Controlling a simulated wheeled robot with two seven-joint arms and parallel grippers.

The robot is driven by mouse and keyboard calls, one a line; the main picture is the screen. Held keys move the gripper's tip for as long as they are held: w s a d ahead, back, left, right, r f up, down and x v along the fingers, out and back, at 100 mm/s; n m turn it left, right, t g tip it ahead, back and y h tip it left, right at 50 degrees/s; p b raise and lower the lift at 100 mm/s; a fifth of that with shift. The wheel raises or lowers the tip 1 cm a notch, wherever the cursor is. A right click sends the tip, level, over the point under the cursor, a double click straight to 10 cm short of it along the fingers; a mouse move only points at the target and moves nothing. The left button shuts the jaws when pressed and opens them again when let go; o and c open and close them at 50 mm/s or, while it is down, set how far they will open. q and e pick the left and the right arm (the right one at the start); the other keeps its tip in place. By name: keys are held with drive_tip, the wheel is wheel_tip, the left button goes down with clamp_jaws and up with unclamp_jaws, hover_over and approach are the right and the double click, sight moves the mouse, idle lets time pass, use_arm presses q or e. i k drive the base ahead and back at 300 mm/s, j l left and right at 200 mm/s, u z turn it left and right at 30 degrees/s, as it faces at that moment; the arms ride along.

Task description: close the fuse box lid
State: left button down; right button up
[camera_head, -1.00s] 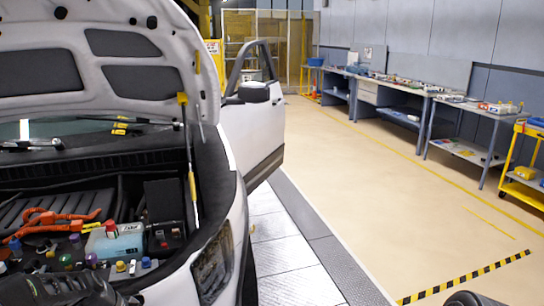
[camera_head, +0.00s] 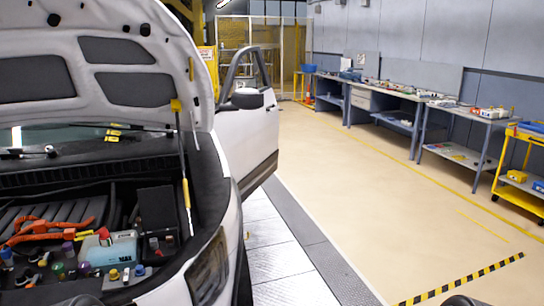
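A dark panel (camera_head: 157,208) stands upright in the car's engine bay, at its right side. It looks like the raised fuse box lid. Just below it is a small dark box with light and red details (camera_head: 160,245), apparently the open fuse box; its inside is too small to read. Only dark rounded parts of my arms show at the bottom edge, one at the lower left and one at right of centre. No gripper fingers are visible, and neither arm part touches the panel.
A pale blue coolant tank (camera_head: 112,251) with a red cap sits left of the box. Orange cables (camera_head: 45,230) and several coloured caps lie further left. The raised hood (camera_head: 85,60) and its yellow-marked prop rod (camera_head: 186,190) are close by. Workbenches (camera_head: 405,98) line the right wall.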

sight(158, 209)
drive_tip(key=i+l+z, duration=0.55)
drive_tip(key=i, duration=0.3)
drive_tip(key=i+l, duration=0.15)
drive_tip(key=i, duration=0.8)
drive_tip(key=i+l, duration=0.15)
drive_tip(key=i, duration=0.75)
drive_tip(key=i+u, duration=0.85)
drive_tip(key=i+l+u, duration=0.25)
drive_tip(key=u, duration=0.15)
drive_tip(key=i+l+u, duration=0.55)
drive_tip(key=u, duration=0.35)
drive_tip(key=i+l+u, duration=0.2)
drive_tip(key=u, duration=0.25)
drive_tip(key=i+l+u, duration=0.25)
drive_tip(key=u, duration=0.25)
drive_tip(key=i+l+u, duration=0.1)
drive_tip(key=l+u, duration=0.65)
drive_tip(key=u, duration=0.2)
drive_tip(key=l+u, duration=1.1)
drive_tip(key=k+j+z, duration=0.2)
drive_tip(key=j, duration=0.65)
drive_tip(key=i+z, duration=0.1)
drive_tip(key=z, duration=1.3)
